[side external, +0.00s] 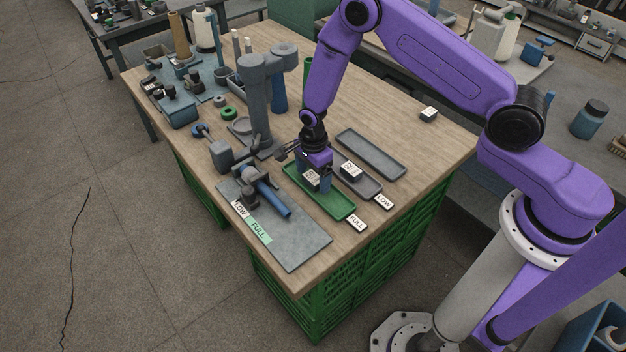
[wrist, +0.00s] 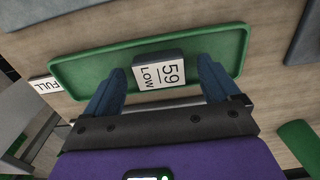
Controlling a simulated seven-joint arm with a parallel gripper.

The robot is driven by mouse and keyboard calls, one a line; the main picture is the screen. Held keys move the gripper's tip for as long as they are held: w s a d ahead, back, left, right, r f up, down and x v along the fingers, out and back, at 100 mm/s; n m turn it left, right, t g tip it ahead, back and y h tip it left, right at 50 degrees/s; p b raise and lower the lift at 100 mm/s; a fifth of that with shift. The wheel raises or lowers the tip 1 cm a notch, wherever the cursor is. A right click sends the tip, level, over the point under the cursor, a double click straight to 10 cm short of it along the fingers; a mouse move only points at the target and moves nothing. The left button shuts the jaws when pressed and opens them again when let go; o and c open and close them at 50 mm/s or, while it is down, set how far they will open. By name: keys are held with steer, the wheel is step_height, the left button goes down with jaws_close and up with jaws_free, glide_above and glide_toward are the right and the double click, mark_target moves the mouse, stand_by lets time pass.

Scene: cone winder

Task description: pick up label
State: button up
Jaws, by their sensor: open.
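A dark block with a white label face (side external: 311,178) lies in the green tray (side external: 338,210). In the wrist view the label (wrist: 158,75) reads "59 LOW", and it lies near the middle of the green tray (wrist: 85,68). My gripper (wrist: 161,74) is open, with one blue finger on each side of the label block. Whether the fingers touch it cannot be told. In the side view my gripper (side external: 314,184) is low over the green tray and partly hides the block. A "FULL" tag (side external: 357,223) sits at the tray's front end.
A grey tray beside it holds another label block (side external: 351,171) and has a "LOW" tag (side external: 384,202). An empty grey tray (side external: 370,153) lies behind. Another label block (side external: 429,114) is at the back right. A grey post (side external: 256,110) and clamp fixture stand left of my gripper.

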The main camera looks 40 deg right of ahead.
steer(key=c, duration=1.1)
steer(key=shift+c, duration=0.2)
steer(key=shift+r, duration=0.1)
